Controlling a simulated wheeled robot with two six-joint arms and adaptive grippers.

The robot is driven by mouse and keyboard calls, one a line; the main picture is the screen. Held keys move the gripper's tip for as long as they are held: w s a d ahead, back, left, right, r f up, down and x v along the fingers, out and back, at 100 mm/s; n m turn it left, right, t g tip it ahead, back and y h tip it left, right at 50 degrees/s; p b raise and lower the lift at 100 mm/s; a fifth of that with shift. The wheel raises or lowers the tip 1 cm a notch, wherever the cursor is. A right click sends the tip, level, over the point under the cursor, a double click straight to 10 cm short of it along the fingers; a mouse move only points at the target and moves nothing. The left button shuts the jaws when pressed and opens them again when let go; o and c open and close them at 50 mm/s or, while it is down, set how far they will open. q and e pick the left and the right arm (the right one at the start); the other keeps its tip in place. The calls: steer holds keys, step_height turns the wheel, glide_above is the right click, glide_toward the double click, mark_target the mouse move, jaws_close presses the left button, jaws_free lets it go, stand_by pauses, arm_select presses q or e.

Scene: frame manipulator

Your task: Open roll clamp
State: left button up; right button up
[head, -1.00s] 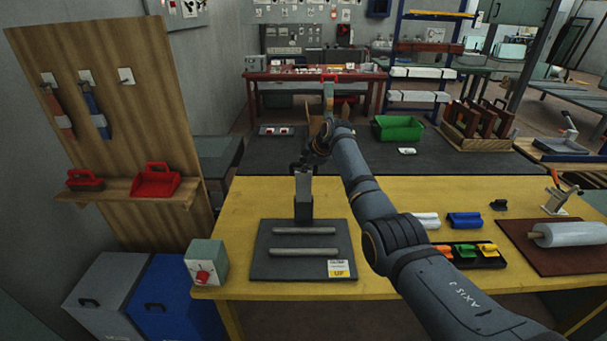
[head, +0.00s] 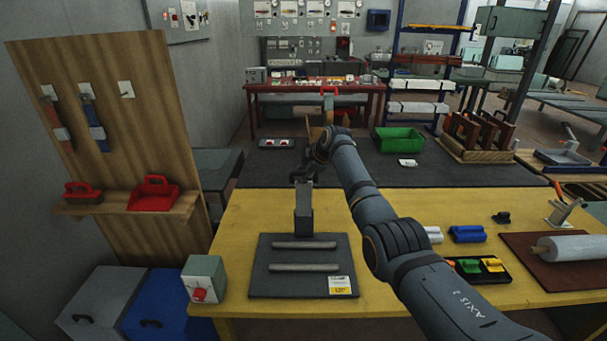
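A whitish roll (head: 575,247) lies on a brown board at the right end of the yellow table. Behind it stands a small metal clamp (head: 563,214) with a raised orange-red handle; I take this as the roll clamp, and its jaw state is too small to tell. My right gripper (head: 303,178) is far to the left of it, at the top of a grey upright post (head: 304,217) behind a dark plate. Its fingers are small and dark, so I cannot tell whether they touch the post. My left gripper is not in view.
The dark plate (head: 262,281) carries two grey bars and a label. A switch box (head: 205,276) sits at the table's left corner. A black tray (head: 463,277) with coloured pieces, a blue piece (head: 467,234) and a small black piece (head: 502,218) lie between my arm and the roll.

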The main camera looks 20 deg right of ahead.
stand_by(0.3)
steer(key=v, duration=1.2)
steer(key=shift+f, duration=0.1)
